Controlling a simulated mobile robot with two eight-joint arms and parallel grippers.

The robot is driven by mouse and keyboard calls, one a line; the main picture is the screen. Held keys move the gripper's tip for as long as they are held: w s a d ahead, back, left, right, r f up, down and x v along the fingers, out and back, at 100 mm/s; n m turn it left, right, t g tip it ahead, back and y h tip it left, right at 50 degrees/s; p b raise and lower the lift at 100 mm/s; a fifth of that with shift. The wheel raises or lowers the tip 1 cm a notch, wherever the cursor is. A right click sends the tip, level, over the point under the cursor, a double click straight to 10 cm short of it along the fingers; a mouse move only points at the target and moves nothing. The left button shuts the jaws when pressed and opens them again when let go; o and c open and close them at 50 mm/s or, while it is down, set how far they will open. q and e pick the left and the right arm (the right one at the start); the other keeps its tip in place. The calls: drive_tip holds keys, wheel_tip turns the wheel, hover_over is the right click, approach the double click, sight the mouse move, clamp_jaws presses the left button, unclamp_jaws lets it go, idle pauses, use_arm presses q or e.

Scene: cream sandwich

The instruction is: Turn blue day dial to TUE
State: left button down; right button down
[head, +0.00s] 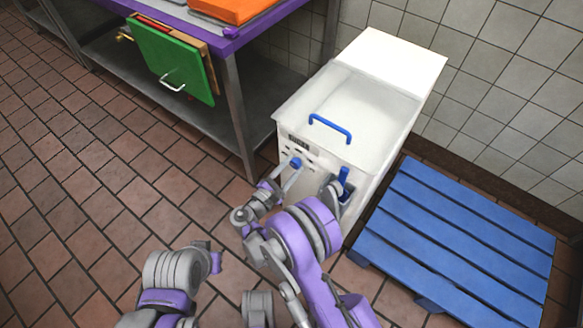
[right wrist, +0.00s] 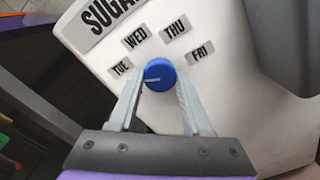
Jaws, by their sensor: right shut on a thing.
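The blue day dial (right wrist: 159,74) is a round knob on the front of a white bin, and it also shows in the head view (head: 296,163). Labels TUE (right wrist: 120,68), WED (right wrist: 135,38), THU (right wrist: 174,27) and FRI (right wrist: 202,50) arc around it. Its white mark points left, close to the TUE side and slightly below that label. My right gripper (right wrist: 158,92) is shut on the dial, one finger on each side. Of my left arm only grey and purple links show at the bottom of the head view; its gripper is not visible.
The white bin (head: 345,105) has a clear lid with a blue handle (head: 330,128) and a blue lever (head: 342,182) right of the dial. A blue pallet (head: 455,235) lies to the right. A steel table with purple edge (head: 232,45) stands left.

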drive_tip(key=shift+m, duration=1)
drive_tip(key=shift+c, duration=1.7)
unclamp_jaws()
drive_tip(key=v, duration=1.1)
drive_tip(key=shift+p, duration=0.45)
